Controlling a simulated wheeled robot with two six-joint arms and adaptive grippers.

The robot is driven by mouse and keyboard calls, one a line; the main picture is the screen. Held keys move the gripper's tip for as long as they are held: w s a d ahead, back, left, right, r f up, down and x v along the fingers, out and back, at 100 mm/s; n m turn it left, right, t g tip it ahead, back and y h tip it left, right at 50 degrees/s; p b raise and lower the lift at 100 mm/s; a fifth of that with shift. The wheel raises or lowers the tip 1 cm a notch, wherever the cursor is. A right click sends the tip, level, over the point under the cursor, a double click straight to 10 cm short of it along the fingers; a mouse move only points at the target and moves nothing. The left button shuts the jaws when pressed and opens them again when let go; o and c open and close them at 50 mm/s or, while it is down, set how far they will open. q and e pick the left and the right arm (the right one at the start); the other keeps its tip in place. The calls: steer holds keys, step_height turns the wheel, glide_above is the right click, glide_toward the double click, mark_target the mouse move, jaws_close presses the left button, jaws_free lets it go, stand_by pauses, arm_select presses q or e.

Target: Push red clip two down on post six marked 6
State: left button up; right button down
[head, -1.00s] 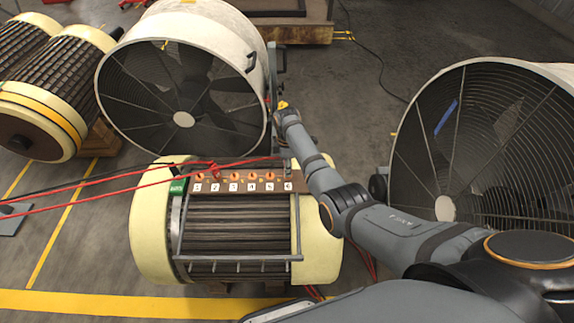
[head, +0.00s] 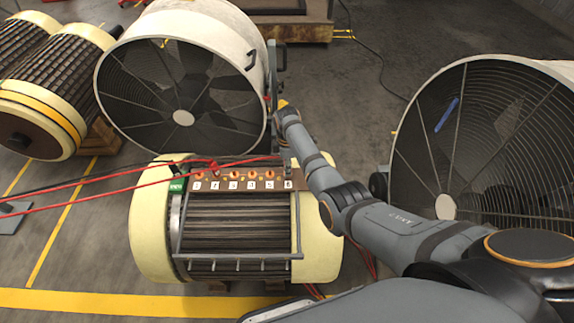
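The terminal strip (head: 242,185) is brown, with numbered white labels, and sits on top of the cream-ended rotor. Post six (head: 288,173) is at its right end, above the label 6 (head: 288,185). A red lead runs in from the left and ends near post six; the clip at its end is too small to make out. Another red clip (head: 214,167) stands near the strip's left end. My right arm reaches in from the right, and my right gripper (head: 287,160) is small and dark above post six. Its fingers are not clear. My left gripper is out of view.
A large drum fan (head: 183,118) stands behind the rotor, and another fan (head: 480,150) is at the right. A grey bar frame (head: 238,258) crosses the rotor's front. More rotors (head: 50,85) stand at the far left.

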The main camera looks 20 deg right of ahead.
steer(key=c, duration=0.6)
jaws_free()
steer(key=shift+c, duration=0.2)
step_height(320, 180, up, 12)
steer(key=shift+w+f, duration=0.1)
